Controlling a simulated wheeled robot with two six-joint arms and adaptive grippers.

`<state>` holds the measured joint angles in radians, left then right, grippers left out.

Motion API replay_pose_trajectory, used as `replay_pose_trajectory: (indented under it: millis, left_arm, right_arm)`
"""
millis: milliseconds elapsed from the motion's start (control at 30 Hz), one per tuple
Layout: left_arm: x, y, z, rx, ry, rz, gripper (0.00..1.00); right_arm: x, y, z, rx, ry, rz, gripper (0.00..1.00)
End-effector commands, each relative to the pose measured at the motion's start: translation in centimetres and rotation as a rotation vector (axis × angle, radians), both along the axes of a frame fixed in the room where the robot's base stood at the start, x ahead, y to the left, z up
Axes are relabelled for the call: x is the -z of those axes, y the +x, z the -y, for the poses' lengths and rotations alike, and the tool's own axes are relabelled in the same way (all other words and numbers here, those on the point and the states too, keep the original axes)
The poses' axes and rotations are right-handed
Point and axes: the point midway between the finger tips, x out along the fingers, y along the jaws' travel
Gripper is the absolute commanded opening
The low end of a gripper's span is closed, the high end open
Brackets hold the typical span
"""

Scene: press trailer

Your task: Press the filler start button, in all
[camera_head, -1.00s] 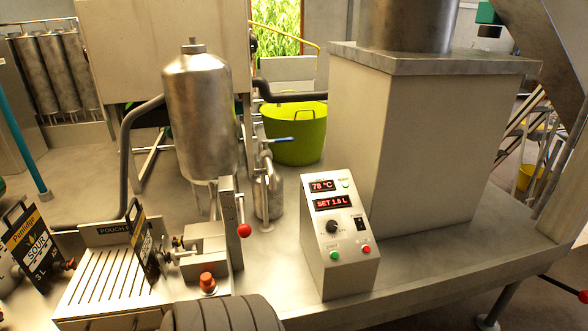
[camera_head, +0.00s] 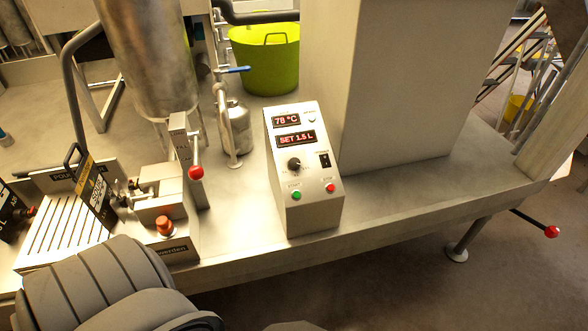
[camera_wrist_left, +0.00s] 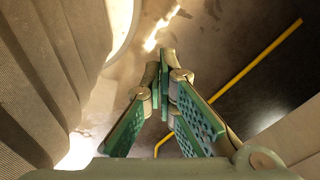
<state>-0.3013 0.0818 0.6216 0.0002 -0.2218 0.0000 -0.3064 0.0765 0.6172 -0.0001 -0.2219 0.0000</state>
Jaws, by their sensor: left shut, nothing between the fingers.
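The filler control box (camera_head: 303,170) stands on the trailer deck, with red displays reading 78 °C and SET 1.5 L. A green button (camera_head: 296,196) sits low on its sloping face, its small label looking like START. A red button (camera_head: 330,188) is to its right. Nothing covers either button. My left gripper (camera_wrist_left: 165,55) shows in the left wrist view, its green-padded fingers shut and empty, with dark floor beyond. Neither gripper shows in the head view, and the control box is not recognisable in the wrist view.
A red-knobbed lever (camera_head: 196,172) and an orange-red knob (camera_head: 164,226) are left of the box. A steel tank (camera_head: 150,60) stands behind them, and a large metal housing (camera_head: 410,90) behind right. A grey ribbed shape (camera_head: 90,285) covers the lower left. Deck right of the box is clear.

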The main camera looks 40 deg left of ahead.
Motion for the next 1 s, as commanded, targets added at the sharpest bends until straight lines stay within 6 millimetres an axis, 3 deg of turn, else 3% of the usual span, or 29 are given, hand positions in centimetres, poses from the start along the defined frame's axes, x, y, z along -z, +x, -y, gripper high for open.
replay_pose_trajectory:
  millis: [133, 267, 400, 600, 667, 700, 900, 1000]
  left_arm:
    - [-1.0, 2.7, -0.2, 0.006, 0.002, 0.024, 0.0]
    - [-4.6, 8.2, -0.1, 0.017, 0.006, 0.066, 0.0]
    - [-12.4, 13.9, 0.5, 0.03, 0.009, 0.119, 0.0]
    - [-25.9, 17.6, 1.5, 0.005, -0.001, 0.216, 0.0]
    - [-29.6, 19.7, 1.2, -0.101, -0.043, 0.297, 0.0]
    - [-31.4, 22.0, 0.8, -0.22, -0.099, 0.366, 0.0]
    - [-37.3, 34.0, -2.9, -0.921, -0.549, 0.594, 0.0]
    - [-40.2, 37.9, -5.1, -1.186, -0.756, 0.622, 0.0]
  right_arm:
    - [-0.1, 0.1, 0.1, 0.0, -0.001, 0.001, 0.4]
    - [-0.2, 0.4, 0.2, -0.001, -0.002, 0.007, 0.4]
    - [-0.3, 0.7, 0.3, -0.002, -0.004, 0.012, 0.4]
    - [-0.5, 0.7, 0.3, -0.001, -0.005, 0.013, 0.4]
    - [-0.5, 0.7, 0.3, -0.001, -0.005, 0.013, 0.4]
    - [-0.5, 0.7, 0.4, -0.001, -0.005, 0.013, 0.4]
    - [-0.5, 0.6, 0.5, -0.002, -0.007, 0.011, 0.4]
    - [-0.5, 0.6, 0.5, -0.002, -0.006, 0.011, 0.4]
